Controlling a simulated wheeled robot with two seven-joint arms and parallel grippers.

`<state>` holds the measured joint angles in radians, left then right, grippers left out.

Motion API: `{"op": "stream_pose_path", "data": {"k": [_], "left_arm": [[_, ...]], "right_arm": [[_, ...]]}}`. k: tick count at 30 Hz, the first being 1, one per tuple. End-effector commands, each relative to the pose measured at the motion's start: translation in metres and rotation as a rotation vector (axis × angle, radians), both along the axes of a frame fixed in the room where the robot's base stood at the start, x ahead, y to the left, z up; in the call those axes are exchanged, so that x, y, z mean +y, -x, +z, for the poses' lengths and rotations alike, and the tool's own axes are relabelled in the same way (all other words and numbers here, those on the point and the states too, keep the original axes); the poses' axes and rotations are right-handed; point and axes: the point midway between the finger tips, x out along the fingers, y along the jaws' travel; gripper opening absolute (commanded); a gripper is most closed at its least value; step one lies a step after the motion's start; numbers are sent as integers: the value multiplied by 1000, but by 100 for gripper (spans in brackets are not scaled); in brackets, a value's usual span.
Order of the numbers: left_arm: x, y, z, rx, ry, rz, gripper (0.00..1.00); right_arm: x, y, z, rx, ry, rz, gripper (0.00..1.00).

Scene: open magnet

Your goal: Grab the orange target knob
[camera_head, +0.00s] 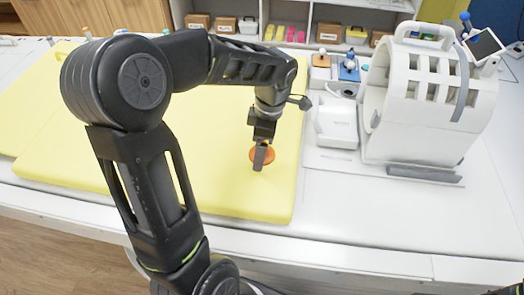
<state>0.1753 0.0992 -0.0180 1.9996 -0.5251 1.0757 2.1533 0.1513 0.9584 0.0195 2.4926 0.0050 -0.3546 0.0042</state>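A round orange piece (268,151), which looks like the target knob, is on the yellow mat (210,185) near its right side. My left gripper (260,160) points down right at the orange piece, and its dark fingers cover the middle of it. From this angle the fingers look like one narrow piece, so I cannot tell whether they are open, shut or gripping the knob. My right gripper is not in view; only a bit of dark arm shows at the bottom right corner.
A white magnet-like ring scanner model (425,95) stands on the right of the table. A blue block (348,70) and a white tray (337,125) are beside it. Shelves with boxes (197,22) are behind. The white table front right (370,215) is clear.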

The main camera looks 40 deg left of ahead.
Motion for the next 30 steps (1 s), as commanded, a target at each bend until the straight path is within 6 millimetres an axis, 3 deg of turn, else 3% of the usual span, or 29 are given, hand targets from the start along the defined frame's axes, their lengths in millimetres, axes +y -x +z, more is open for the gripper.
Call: {"op": "stream_pose_path", "data": {"k": [11, 30], "left_arm": [[0, 0, 0, 0, 0, 0, 88], [0, 0, 1, 0, 0, 0, 35]], "right_arm": [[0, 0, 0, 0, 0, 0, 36], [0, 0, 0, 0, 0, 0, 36]]}}
